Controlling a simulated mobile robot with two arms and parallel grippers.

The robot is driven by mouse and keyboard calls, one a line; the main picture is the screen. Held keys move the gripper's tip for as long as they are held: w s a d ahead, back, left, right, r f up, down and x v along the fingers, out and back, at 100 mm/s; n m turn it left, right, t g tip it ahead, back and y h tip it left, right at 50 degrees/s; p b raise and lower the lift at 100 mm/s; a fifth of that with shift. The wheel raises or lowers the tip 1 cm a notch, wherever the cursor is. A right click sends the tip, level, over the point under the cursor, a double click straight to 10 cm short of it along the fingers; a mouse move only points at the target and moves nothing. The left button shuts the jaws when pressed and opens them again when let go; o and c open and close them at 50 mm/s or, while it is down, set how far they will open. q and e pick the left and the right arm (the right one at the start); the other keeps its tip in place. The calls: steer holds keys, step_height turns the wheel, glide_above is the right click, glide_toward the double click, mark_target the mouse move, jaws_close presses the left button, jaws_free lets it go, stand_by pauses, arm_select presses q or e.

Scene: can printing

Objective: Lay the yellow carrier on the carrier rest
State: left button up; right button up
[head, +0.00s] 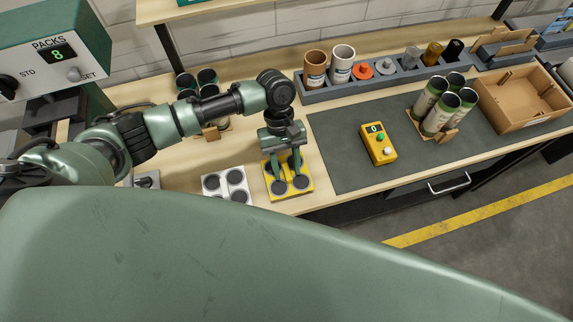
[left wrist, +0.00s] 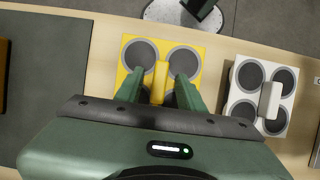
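The yellow carrier (head: 306,187) lies on the wooden bench near its front edge, with dark round pads on top and a raised yellow handle (left wrist: 161,82) along its middle. My left gripper (head: 287,168) points down over it. In the left wrist view the two green fingers of this gripper (left wrist: 158,90) stand apart, one on each side of the handle, with gaps between them and it. The gripper body hides the near part of the yellow carrier (left wrist: 195,62). I cannot pick out the carrier rest for sure. My right gripper is not in view.
A white carrier (head: 227,183) of like shape lies beside the yellow one. A dark mat (head: 340,140) bears a yellow counter box (head: 378,145) and several green cans (head: 440,113). A grey rack (head: 395,80) runs behind. A cardboard box (head: 545,115) stands right.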

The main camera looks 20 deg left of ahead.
arm_select(q)
steer(key=shift+r, duration=0.1)
steer(key=b+v, duration=0.2)
steer(key=v, duration=0.5)
steer(key=shift+r, duration=0.3)
steer(key=shift+a, duration=0.1)
stand_by(0.5)
